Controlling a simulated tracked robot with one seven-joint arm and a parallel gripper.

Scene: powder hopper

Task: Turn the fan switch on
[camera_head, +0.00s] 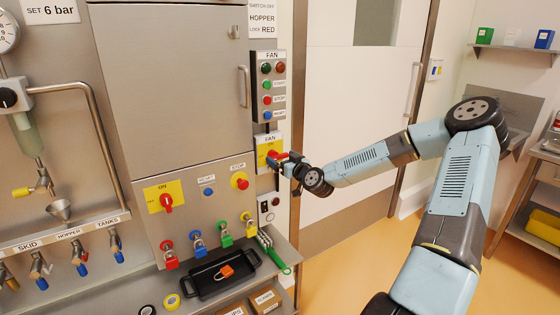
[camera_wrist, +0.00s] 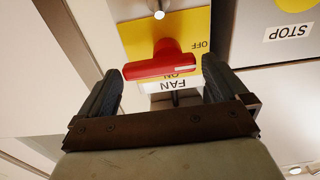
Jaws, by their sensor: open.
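The fan switch is a red rotary handle (camera_wrist: 160,62) on a yellow plate (camera_wrist: 135,38), seen upside down in the wrist view. Its bar lies roughly crosswise there, with a white mark on its right end, toward the side where OFF is printed. ON and the FAN label show along the plate's lower edge. My gripper (camera_wrist: 160,70) is open, with one finger at each end of the bar; I cannot tell whether they touch it. In the head view my gripper (camera_head: 283,162) is at the switch under the FAN label (camera_head: 267,138) and partly hides the handle.
A FAN button box (camera_head: 268,88) sits just above the switch. Another red switch (camera_head: 166,203) on yellow is on the cabinet to the left. Colored padlocks (camera_head: 198,240) hang below, above a shelf with a black tray (camera_head: 205,288). Open floor lies right of the cabinet.

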